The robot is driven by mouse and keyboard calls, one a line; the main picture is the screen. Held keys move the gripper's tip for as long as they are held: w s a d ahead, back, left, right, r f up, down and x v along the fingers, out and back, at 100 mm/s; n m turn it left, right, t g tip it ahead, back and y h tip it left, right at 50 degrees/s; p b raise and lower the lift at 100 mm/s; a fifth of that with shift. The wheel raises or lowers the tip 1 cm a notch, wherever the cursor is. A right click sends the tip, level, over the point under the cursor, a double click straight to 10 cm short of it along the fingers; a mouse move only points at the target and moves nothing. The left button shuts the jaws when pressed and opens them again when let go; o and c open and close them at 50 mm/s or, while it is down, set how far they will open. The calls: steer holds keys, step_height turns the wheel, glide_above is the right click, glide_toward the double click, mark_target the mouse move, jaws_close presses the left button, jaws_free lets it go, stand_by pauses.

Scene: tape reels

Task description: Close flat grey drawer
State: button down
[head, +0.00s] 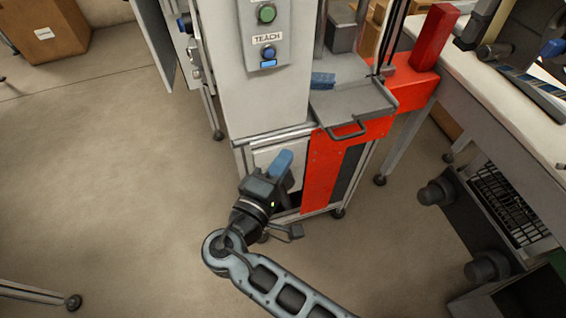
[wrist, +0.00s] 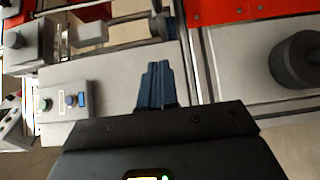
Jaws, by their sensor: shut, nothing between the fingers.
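The flat grey drawer (head: 352,104) shows in the head view as a shallow grey tray with a dark bar handle (head: 347,133) on its front edge. It juts out at the front of the machine, above the red panel. My gripper (head: 284,160) is below and left of the handle in the head view, in front of the white lower cabinet, apart from the handle. Its blue fingers are together and empty. They also show in the wrist view (wrist: 158,84), pointing at the machine. I cannot clearly make out the drawer in the wrist view.
The TEACH button panel (head: 267,35) is on the white column above my gripper. A red panel (head: 325,170) stands right of my gripper. A white workbench (head: 500,95) stands at the right. The floor (head: 110,170) on the left is clear.

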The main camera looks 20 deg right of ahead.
mark_target(322, 125)
steer(key=shift+w+d+p, duration=0.3)
steer(key=shift+w+d, duration=0.5)
steer(key=shift+d, duration=0.65)
steer(key=shift+w+d+p, duration=0.25)
steer(key=shift+w+d, duration=0.5)
steer(key=shift+d, duration=0.75)
steer(key=shift+w+d+p, duration=0.3)
steer(key=shift+w+d, duration=0.5)
steer(key=shift+d, duration=0.65)
steer(key=shift+d, duration=0.15)
steer(key=d+b, duration=0.3)
steer(key=d, duration=1.9)
steer(key=shift+d+b, duration=0.3)
steer(key=shift+b, duration=0.05)
steer(key=shift+s+d, duration=0.1)
